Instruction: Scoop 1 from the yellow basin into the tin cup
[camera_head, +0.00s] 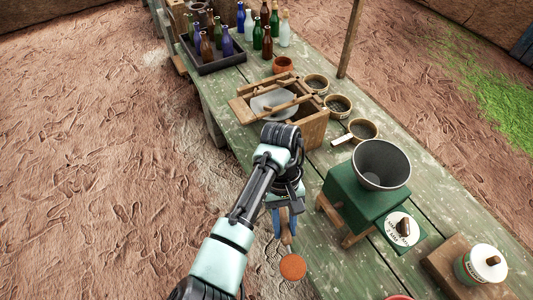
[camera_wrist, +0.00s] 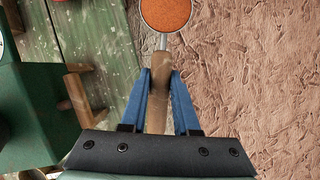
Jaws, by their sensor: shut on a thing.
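My gripper (camera_head: 284,222) is shut on the wooden handle of a scoop. The scoop's round bowl (camera_head: 292,267) holds a level fill of orange-brown powder and hangs out past the gripper at the table's left edge. In the wrist view, the blue fingers of my gripper (camera_wrist: 161,78) close on both sides of the scoop's handle (camera_wrist: 160,98). The filled bowl (camera_wrist: 166,12) is at the top of that view, partly cut off. I cannot make out the yellow basin or the tin cup in either view.
A green mill (camera_head: 350,205) with a grey hopper (camera_head: 381,165) stands right of my gripper. A wooden box (camera_head: 309,130), round sieve-like pans (camera_head: 337,105) and a bottle tray (camera_head: 212,66) lie farther back. A lidded tin (camera_head: 480,264) stands at lower right. Bare ground is left.

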